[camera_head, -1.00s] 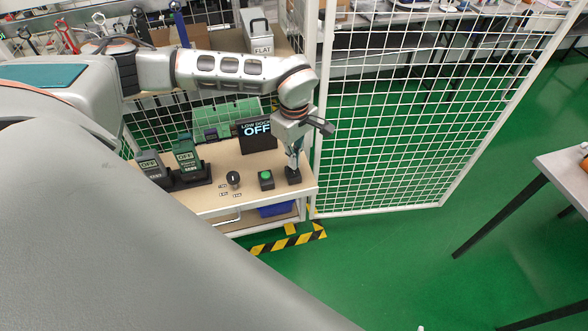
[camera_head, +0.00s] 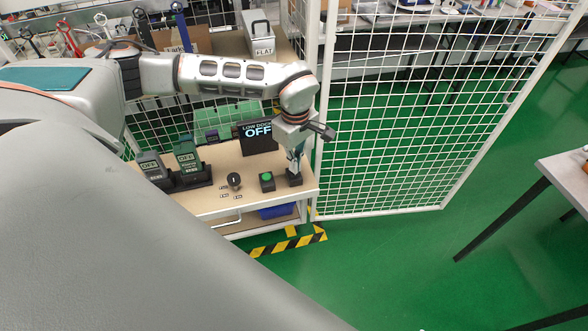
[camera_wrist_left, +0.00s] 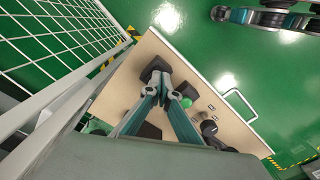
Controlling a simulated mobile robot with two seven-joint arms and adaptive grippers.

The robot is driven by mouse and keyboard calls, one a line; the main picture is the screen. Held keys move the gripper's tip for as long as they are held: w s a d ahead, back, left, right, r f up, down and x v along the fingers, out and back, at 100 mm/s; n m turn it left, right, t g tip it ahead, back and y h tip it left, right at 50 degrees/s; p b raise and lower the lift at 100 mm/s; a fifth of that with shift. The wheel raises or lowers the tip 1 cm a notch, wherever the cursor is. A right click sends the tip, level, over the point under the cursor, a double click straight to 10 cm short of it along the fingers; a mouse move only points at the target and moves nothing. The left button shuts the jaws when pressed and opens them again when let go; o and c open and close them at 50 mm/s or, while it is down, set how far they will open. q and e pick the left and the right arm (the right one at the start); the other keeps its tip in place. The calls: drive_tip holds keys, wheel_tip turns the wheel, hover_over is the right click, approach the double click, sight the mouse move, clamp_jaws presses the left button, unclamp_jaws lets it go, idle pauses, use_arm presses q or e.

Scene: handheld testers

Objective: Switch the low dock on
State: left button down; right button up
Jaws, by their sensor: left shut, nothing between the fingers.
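A black display (camera_head: 258,138) at the back of the bench reads "LOW DOCK OFF". My left gripper (camera_head: 295,172) is shut and empty, pointing down at a small black block (camera_head: 294,180) at the bench's right end. The block shows in the left wrist view (camera_wrist_left: 155,68) close to the fingertips (camera_wrist_left: 163,84); I cannot tell whether they touch it. A green button (camera_head: 266,177) on a dark box sits left of the block. A black rotary knob (camera_head: 234,180) with small labels stands further left. My right gripper is not in view.
Two handheld testers, one grey (camera_head: 153,168) and one green (camera_head: 188,160), stand in dark docks at the bench's left, their screens reading OFF. A white mesh fence (camera_head: 400,110) stands right of the bench. A grey case marked FLAT (camera_head: 262,40) is behind.

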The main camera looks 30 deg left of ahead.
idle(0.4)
use_arm(q)
drive_tip(key=shift+f, duration=0.4)
idle(0.4)
drive_tip(key=shift+s+f+b, duration=0.1)
drive_tip(key=shift+f+b, duration=0.35)
drive_tip(key=shift+f, duration=0.35)
idle(0.5)
wheel_tip(320, 180, up, 2)
drive_tip(key=shift+r+p, duration=0.1)
drive_tip(key=shift+p, duration=0.8)
drive_tip(key=shift+r+p, duration=2.2)
drive_tip(key=shift+r, duration=0.3)
